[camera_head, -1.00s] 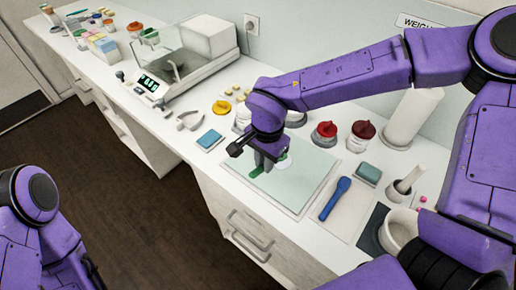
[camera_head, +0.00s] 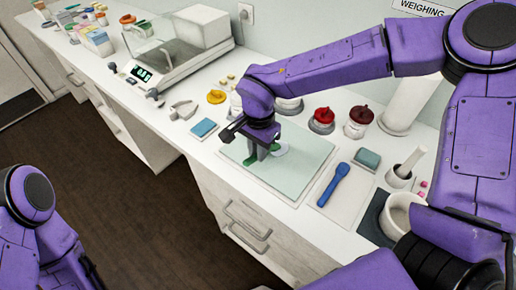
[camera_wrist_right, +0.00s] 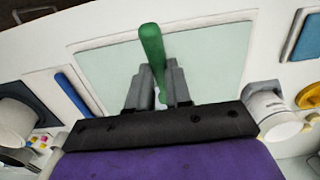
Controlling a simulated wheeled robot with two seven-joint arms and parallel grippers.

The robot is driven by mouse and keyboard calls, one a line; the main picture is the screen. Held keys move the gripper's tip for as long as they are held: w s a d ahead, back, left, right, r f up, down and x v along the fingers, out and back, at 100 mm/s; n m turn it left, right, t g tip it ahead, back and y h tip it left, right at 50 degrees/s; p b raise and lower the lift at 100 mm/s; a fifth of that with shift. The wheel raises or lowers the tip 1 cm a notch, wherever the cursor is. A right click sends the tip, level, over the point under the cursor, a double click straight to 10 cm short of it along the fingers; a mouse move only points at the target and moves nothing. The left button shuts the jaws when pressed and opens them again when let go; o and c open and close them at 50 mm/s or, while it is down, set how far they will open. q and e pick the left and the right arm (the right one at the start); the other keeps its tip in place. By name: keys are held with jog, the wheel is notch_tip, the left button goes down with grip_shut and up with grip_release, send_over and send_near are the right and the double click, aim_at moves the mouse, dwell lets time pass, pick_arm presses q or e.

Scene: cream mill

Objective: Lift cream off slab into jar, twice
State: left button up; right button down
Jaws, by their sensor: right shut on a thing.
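The pale green slab (camera_head: 295,178) lies flat on the white counter and also shows in the wrist view (camera_wrist_right: 215,60). A small white patch, apparently cream (camera_head: 281,149), is on it beside my right gripper (camera_head: 262,150). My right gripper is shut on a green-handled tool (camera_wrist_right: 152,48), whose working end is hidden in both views. It holds the tool low over the slab; I cannot tell whether they touch. An open white jar (camera_head: 236,102) stands behind the gripper, partly hidden, and shows in the wrist view (camera_wrist_right: 268,105). My left gripper is out of view.
A yellow lid (camera_head: 217,97) lies near the jar. A blue pad (camera_head: 204,128) is left of the slab. A blue spatula (camera_head: 334,184) and a mortar (camera_head: 400,219) are to the right. Red-lidded jars (camera_head: 322,119) stand behind. A balance (camera_head: 165,62) is farther left.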

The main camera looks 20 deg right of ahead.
jog(key=shift+s, duration=0.3)
jog(key=shift+f, duration=0.1)
jog(key=shift+w+f, duration=0.15)
jog(key=shift+f, duration=0.1)
jog(key=shift+f+p, duration=0.15)
jog(key=shift+p, duration=0.25)
dwell(1.9)
notch_tip(320, 180, up, 6)
jog(key=p, duration=0.8)
dwell(0.4)
